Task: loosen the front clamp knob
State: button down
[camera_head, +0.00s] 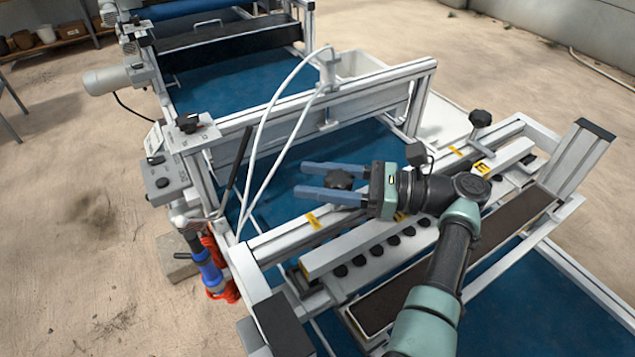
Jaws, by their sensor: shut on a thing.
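A second black knob (480,118) stands on a post at the right end of the frame, clear of my gripper.
White hoses (262,130) loop down left of my fingers, and a dark lever (239,165) stands beside them. A white bar with a row of black knobs (376,251) lies under my arm. A raised aluminium frame (320,98) stands behind. The belt (362,140) behind the knob is clear.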

dwell(0.4)
jog(key=shift+c, duration=1.5)
grip_release()
notch_tip(320, 180, up, 10)
jog(key=shift+p, duration=0.35)
